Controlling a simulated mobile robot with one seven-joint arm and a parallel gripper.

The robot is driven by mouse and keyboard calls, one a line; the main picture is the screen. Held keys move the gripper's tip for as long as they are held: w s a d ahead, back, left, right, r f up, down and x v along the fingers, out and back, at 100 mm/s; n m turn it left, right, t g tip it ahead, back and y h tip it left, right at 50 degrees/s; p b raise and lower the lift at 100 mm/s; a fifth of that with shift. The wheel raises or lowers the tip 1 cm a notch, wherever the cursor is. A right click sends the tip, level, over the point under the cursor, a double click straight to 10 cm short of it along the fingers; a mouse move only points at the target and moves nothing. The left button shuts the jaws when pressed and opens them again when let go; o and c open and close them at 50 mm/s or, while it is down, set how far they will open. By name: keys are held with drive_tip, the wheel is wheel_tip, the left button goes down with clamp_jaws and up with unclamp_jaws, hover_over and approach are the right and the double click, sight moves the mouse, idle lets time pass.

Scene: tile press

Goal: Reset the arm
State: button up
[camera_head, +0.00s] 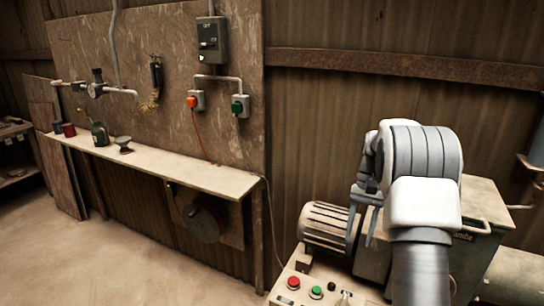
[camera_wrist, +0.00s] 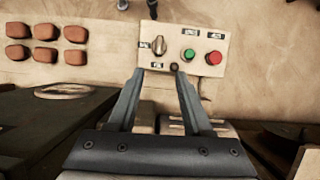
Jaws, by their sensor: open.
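My gripper (camera_wrist: 158,72) is open and empty in the wrist view, its two dark fingers spread in front of a pale control panel. The control panel (camera_wrist: 201,36) carries a rotary knob (camera_wrist: 159,45), a green button (camera_wrist: 189,56), a red button (camera_wrist: 213,58) and a small dark knob (camera_wrist: 174,67). The fingertips appear just below the panel's lower edge; I cannot tell if they touch it.
A ribbed motor (camera_head: 325,226) and a grey machine housing (camera_head: 485,205) stand close around my arm. Several reddish tiles (camera_wrist: 75,33) lie left of the panel. A wall shelf (camera_head: 190,172) and a switch box (camera_head: 213,40) are at the left. The floor (camera_head: 110,265) at front left is clear.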

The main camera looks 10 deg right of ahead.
drive_tip(key=s+a+r+n+t+h, duration=0.1)
drive_tip(key=s+a+r+n+t, duration=0.1)
drive_tip(key=s+a+r, duration=0.4)
drive_tip(key=s+a+r+n+t+h, duration=0.15)
drive_tip(key=s+a+r, duration=0.25)
drive_tip(key=r, duration=0.4)
drive_tip(key=s+a+n+t, duration=0.1)
drive_tip(key=s+a+t, duration=0.1)
drive_tip(key=s, duration=0.5)
drive_tip(key=s+a+n+t, duration=0.2)
drive_tip(key=s+a+t, duration=0.1)
drive_tip(key=s, duration=0.5)
drive_tip(key=shift+a+f+t, duration=0.15)
drive_tip(key=shift+a+t, duration=0.2)
drive_tip(key=shift+a, duration=0.15)
drive_tip(key=shift+d, duration=0.15)
